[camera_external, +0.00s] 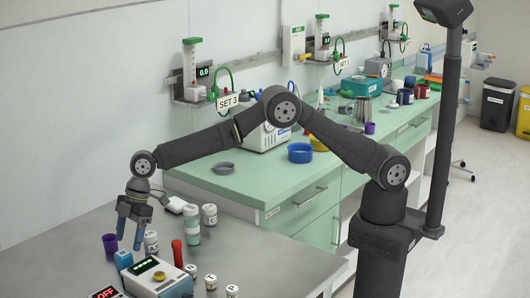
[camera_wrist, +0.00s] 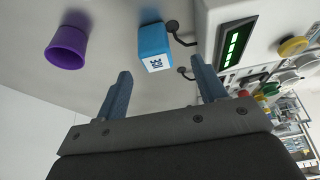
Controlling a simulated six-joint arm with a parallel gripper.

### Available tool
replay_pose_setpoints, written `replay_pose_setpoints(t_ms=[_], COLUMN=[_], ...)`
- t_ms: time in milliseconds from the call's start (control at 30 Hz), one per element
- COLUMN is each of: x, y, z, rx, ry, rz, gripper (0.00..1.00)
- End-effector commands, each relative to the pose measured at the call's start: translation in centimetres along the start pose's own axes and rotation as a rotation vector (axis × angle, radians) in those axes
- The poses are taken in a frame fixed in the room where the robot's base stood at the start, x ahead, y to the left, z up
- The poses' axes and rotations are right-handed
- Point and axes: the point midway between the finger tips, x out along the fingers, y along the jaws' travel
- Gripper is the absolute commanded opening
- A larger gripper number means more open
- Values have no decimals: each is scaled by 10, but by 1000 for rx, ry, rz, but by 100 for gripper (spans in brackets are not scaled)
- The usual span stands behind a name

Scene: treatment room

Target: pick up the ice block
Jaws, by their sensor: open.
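The ice block is probably the small blue block (camera_wrist: 154,44) with a white label bearing a dark mark. In the wrist view it stands on the grey surface, ahead of the gap between my fingers. In the external view the blue block (camera_external: 123,259) is at the lower left, just below my gripper (camera_external: 129,241). My gripper also shows in the wrist view (camera_wrist: 161,68); its two blue-grey fingers are apart with nothing between them. The fingers appear clear of the block.
A purple cup (camera_wrist: 66,47) stands left of the block. A white device with a green display (camera_wrist: 236,47) is close on its right, with thin dark hooks between. Several white jars and a red-topped bottle (camera_external: 178,253) stand nearby. The grey table (camera_external: 270,262) is clear towards the right.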

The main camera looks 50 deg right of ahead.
Motion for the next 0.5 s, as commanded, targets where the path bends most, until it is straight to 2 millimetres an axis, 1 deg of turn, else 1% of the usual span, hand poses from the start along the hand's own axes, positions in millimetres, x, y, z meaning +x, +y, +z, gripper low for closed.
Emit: replay_pose_setpoints(t_ms=[33,100,267,500], x=[7,13,21,52], y=[0,0,1,6], z=[0,-1,-1,0], rx=[0,-1,0,-1], ry=[1,1,1,0], rz=[0,1,1,0], gripper=[65,65,65,65])
